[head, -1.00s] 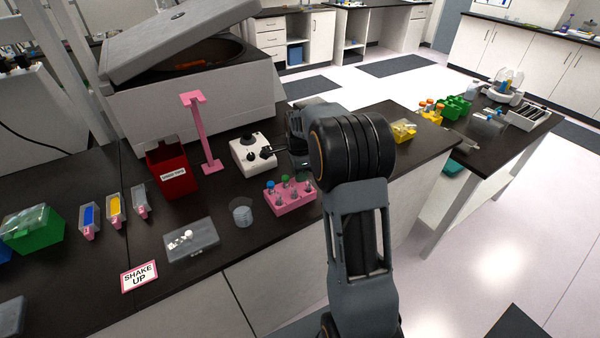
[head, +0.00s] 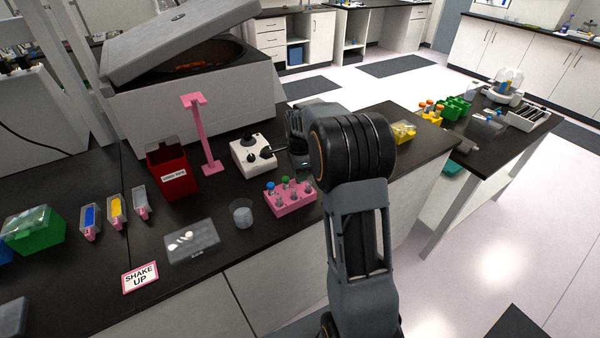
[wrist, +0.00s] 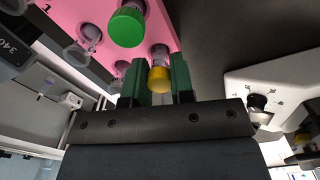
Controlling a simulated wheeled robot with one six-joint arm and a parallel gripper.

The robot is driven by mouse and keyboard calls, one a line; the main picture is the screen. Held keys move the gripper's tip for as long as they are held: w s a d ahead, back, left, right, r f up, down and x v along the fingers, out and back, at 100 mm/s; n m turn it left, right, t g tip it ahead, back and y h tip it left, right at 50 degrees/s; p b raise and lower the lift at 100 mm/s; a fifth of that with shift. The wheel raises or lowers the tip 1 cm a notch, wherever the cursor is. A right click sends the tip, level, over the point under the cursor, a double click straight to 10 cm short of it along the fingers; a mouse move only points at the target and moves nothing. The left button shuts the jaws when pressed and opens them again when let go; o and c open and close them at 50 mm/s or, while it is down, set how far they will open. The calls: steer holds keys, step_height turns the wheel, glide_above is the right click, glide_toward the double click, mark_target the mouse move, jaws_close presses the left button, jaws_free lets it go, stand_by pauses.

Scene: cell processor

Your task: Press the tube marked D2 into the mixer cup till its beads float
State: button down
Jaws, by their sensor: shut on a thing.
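My gripper (wrist: 155,75) has green fingertips and is shut on a yellow-capped tube (wrist: 160,80). No D2 mark is readable on it. The pink tube rack (wrist: 70,14) lies close beyond the fingertips. I cannot tell whether the held tube is clear of the rack. The white mixer (wrist: 285,88) with its dark cup (wrist: 257,102) is to the right in the wrist view, apart from the fingers. In the head view the mixer (head: 240,155) and its dark cup (head: 249,136) stand left of my wrist; my arm hides the held tube. Beads are not visible.
The pink rack (head: 283,206) holds several other tubes, including a green-capped one (wrist: 126,27). A clear beaker (head: 241,213), a clear tray (head: 192,241), a red used-tips bin (head: 173,175) and a pink stand (head: 205,135) occupy the bench. A large open-lidded centrifuge (head: 190,105) stands behind.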

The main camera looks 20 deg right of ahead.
steer(key=shift+r, duration=0.35)
steer(key=shift+r+p, duration=1.55)
steer(key=shift+r, duration=0.3)
